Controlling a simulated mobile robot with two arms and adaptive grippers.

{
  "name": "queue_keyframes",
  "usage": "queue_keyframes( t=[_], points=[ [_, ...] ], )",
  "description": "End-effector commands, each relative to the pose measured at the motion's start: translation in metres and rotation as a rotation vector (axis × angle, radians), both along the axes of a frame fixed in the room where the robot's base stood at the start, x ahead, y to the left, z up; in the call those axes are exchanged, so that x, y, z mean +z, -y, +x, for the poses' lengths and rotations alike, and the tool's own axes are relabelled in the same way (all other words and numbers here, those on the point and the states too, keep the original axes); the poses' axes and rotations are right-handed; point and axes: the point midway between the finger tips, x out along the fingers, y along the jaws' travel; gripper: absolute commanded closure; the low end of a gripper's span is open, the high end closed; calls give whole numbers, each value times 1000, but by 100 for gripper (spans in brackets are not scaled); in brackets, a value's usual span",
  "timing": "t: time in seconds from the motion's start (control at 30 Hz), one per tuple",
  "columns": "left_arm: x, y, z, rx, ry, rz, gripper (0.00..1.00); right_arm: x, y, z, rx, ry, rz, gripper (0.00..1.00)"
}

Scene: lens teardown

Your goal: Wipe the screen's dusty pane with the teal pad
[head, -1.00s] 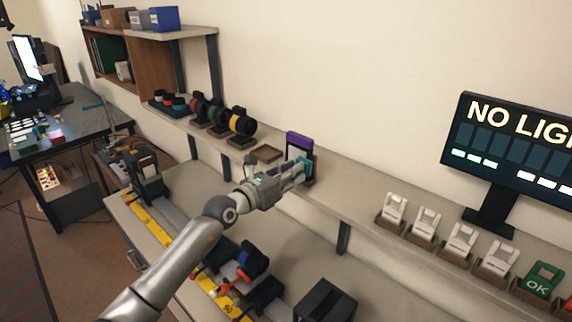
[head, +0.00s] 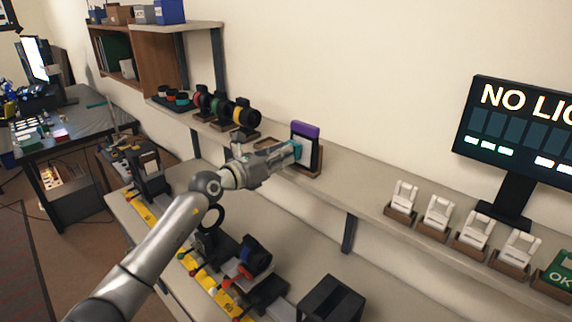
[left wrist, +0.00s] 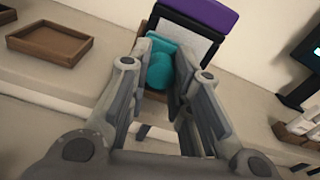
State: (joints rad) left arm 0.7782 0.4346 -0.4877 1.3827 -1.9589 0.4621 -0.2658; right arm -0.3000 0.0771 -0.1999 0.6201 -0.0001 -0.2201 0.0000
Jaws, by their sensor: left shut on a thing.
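The screen stands upright on the wall shelf, with a purple top band (head: 305,130), a dark frame and a pale pane (head: 306,152). In the left wrist view the purple band (left wrist: 200,14) and pale pane (left wrist: 188,45) also show. My left gripper (head: 288,153) is shut on the teal pad (head: 297,149), which is at the left part of the pane. In the left wrist view the pad (left wrist: 160,70) sits between the fingers, in front of the pane's lower left. I cannot tell whether it touches the pane. My right gripper is not in view.
An empty wooden tray (left wrist: 50,43) lies left of the screen on the shelf. Several ringed lens parts (head: 243,114) stand farther left. White parts in wooden holders (head: 438,212) and a display (head: 515,125) are at the right. A bench with black fixtures (head: 330,299) lies below.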

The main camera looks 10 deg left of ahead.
Motion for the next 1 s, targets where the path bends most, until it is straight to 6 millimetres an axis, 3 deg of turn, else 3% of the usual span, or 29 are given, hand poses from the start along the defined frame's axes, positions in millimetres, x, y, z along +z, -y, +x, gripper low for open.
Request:
queue_keyframes(
  t=[0.03, 0.17, 0.57, 1.0],
  points=[
    [-4, -5, 3, 2, 2, 1, 100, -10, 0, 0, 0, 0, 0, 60],
    [-3, -12, 7, 2, 2, 1, 100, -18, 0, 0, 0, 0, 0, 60],
    [1, -15, 8, 0, 1, -1, 100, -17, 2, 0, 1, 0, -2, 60],
    [4, -37, -26, 1, 0, 2, 100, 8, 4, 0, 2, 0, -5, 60]
  ],
)
